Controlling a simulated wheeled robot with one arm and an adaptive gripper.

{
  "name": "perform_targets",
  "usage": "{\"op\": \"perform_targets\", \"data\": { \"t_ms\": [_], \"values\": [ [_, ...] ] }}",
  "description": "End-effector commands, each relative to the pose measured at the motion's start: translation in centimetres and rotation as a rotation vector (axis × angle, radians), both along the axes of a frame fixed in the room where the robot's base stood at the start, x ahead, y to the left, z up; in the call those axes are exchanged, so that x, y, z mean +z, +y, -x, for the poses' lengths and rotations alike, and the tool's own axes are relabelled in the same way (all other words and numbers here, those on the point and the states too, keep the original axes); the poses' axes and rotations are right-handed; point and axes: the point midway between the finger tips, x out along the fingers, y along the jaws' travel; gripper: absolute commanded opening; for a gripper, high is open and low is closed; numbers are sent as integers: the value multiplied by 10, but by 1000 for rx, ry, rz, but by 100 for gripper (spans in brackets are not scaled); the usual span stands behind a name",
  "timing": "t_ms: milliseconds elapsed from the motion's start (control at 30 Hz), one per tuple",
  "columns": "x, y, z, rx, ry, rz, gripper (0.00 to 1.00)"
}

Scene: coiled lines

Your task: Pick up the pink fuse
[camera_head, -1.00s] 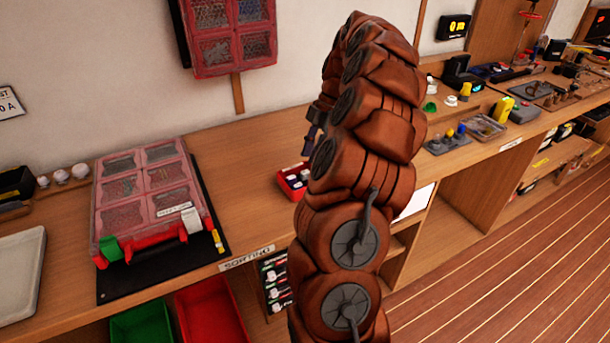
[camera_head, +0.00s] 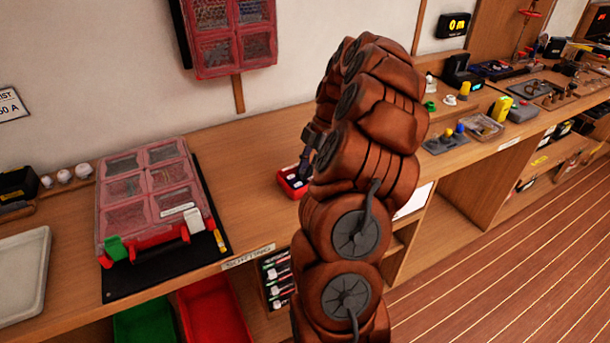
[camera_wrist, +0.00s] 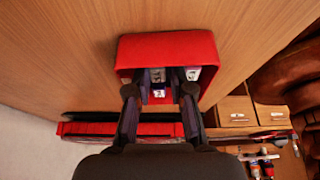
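A small red tray (camera_head: 290,192) sits on the bench, partly hidden by my arm. In the wrist view the same red tray (camera_wrist: 168,48) is close below my gripper (camera_wrist: 159,93). It holds several small fuses with white labels and dark or purplish bodies, among them one near the middle (camera_wrist: 157,75) and one at the right (camera_wrist: 193,73). I cannot tell which of them is pink. My gripper is open, its two fingertips apart at the tray's near side with fuses showing between them. No fuse is clearly held. In the head view my gripper (camera_head: 307,163) is over the tray, mostly hidden.
A pink-lidded compartment case (camera_head: 150,190) lies on a black mat at the left. A pale tray (camera_head: 22,275) is at the far left. Grey blocks and a clear tray (camera_head: 480,127) stand on the right bench. The bench between case and red tray is clear.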

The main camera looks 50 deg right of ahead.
Motion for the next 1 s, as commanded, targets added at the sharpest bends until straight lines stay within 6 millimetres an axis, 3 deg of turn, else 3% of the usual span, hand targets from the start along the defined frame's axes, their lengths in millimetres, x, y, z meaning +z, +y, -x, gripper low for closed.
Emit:
{"op": "perform_targets", "data": {
  "t_ms": [200, 533, 1000],
  "values": [
    [0, 0, 0, 0, 0, 0, 0],
    [3, 0, 0, 1, -1, 1, 0],
    [36, 1, 5, 1, 0, 0, 0]
  ]
}}
